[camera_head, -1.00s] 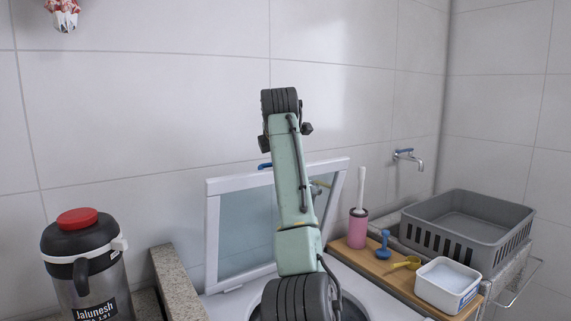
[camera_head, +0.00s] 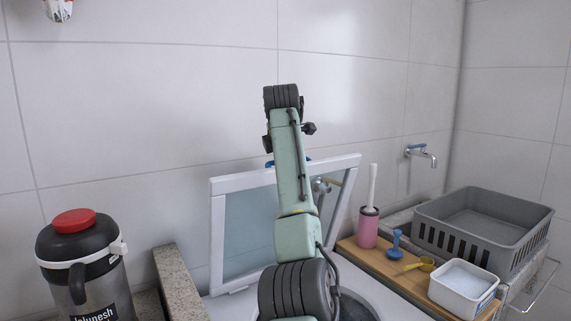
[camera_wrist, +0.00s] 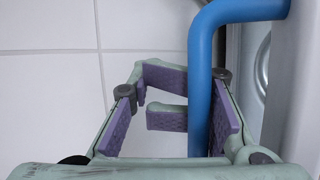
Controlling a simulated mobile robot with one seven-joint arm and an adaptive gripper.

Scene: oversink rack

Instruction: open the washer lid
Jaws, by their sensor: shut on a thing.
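The washer lid (camera_head: 219,245), a white frame with a glassy panel, stands raised and tilted toward the wall in the head view. Its white washer body (camera_head: 243,304) is below, with the round opening partly showing. My arm crosses in front of the lid and hides its middle. My gripper (camera_wrist: 170,100) shows in the wrist view, with purple pads on pale green fingers. A bent blue bar (camera_wrist: 200,70) passes between the fingers, against the right pad. A white edge, probably the lid frame (camera_wrist: 302,80), runs along the right. The exact contact is unclear.
A jug with a red cap (camera_head: 77,250) stands at left beside a stone ledge (camera_head: 178,285). At right, a wooden board (camera_head: 377,262) carries a pink brush holder, small blue and yellow items and a white tub (camera_head: 463,285). A grey crate (camera_head: 480,225) stands beyond. A tiled wall closes the back.

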